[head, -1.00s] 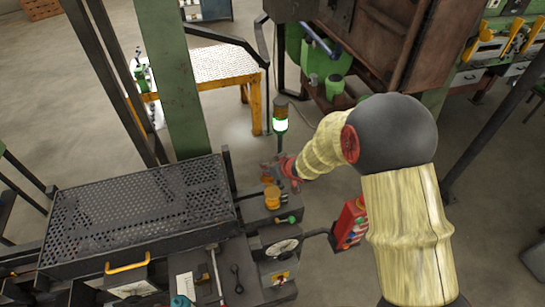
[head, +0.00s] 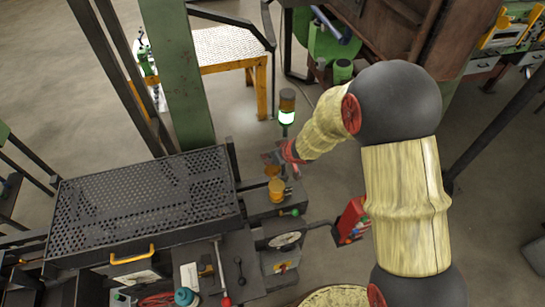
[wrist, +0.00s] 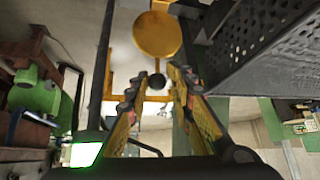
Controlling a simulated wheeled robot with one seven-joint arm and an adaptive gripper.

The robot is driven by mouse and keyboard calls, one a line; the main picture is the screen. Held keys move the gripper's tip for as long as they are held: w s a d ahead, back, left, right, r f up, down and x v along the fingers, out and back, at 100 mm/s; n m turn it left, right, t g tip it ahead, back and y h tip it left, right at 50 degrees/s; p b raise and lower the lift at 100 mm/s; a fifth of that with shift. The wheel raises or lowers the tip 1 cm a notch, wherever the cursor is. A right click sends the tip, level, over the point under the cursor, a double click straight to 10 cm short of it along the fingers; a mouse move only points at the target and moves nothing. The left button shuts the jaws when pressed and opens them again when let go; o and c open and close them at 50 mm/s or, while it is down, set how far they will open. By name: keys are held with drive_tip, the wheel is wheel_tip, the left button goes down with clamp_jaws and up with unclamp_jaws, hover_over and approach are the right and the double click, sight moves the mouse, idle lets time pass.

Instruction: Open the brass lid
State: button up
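The brass lid (wrist: 157,35) shows in the wrist view as a round, golden disc at the top middle. A dark round knob (wrist: 157,80) is below it, between my fingertips in the picture. In the head view a small brass cup (head: 277,190) stands on the dark block, with a yellowish piece (head: 272,170) just above it, partly hidden by my gripper; I cannot tell how far the lid is tilted. My gripper (wrist: 153,88) is open, its two fingers on either side of the knob. Contact with it cannot be made out.
A black perforated tray (head: 145,205) lies left of the cup and shows close at upper right in the wrist view. A lit green lamp (head: 287,115) stands behind my gripper. A green-knobbed lever (head: 292,212), a gauge (head: 285,240) and a red button box (head: 350,220) are in front.

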drive_tip(key=shift+o, duration=1.2)
drive_tip(key=shift+s+f, duration=0.15)
drive_tip(key=shift+d, duration=0.1)
drive_tip(key=v, duration=1.2)
drive_tip(key=shift+c, duration=0.3)
